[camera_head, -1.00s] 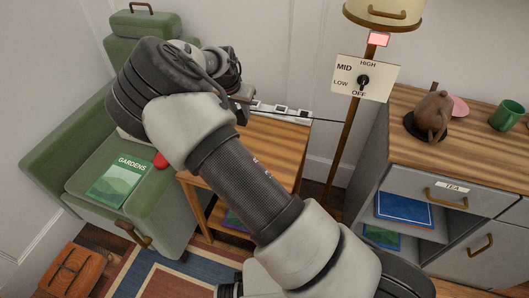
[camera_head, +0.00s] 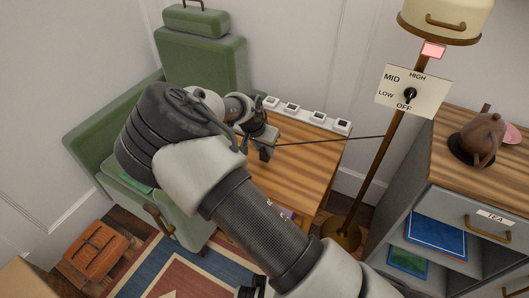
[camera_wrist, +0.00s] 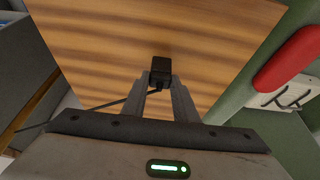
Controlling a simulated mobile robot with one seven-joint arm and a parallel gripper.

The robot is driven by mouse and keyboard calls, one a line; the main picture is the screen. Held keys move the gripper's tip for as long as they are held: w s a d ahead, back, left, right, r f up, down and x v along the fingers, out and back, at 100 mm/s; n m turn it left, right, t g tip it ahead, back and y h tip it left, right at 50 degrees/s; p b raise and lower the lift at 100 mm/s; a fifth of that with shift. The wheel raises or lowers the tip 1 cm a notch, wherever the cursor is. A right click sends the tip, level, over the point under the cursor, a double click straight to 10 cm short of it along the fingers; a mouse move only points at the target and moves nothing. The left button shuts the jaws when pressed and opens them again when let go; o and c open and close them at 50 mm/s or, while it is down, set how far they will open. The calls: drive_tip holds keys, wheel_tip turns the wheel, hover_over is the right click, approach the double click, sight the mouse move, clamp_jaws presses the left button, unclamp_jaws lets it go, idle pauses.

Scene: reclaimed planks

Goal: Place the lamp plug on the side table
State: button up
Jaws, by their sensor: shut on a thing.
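The lamp plug (camera_wrist: 160,72) is a small black block in the wrist view, held between the fingertips of my gripper (camera_wrist: 162,84). My gripper also shows in the head view (camera_head: 266,150), above the left part of the side table, where the plug itself is hard to make out. The side table (camera_head: 308,165) has a striped wooden top, which fills the middle of the wrist view (camera_wrist: 110,40). I cannot tell whether the plug touches the tabletop. A thin dark cord (camera_head: 335,140) runs from my gripper to the floor lamp (camera_head: 385,165).
A white socket strip (camera_head: 305,114) lies along the table's back edge. A green armchair (camera_head: 200,60) stands left, a grey cabinet (camera_head: 450,185) with a brown teapot (camera_head: 482,138) right. A lamp switch sign (camera_head: 410,92) hangs on the pole. Much of the tabletop is bare.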

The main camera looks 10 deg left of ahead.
drive_tip(key=shift+f, duration=0.7)
drive_tip(key=shift+f, duration=0.15)
drive_tip(key=o, duration=1.1)
drive_tip(key=shift+c, duration=0.2)
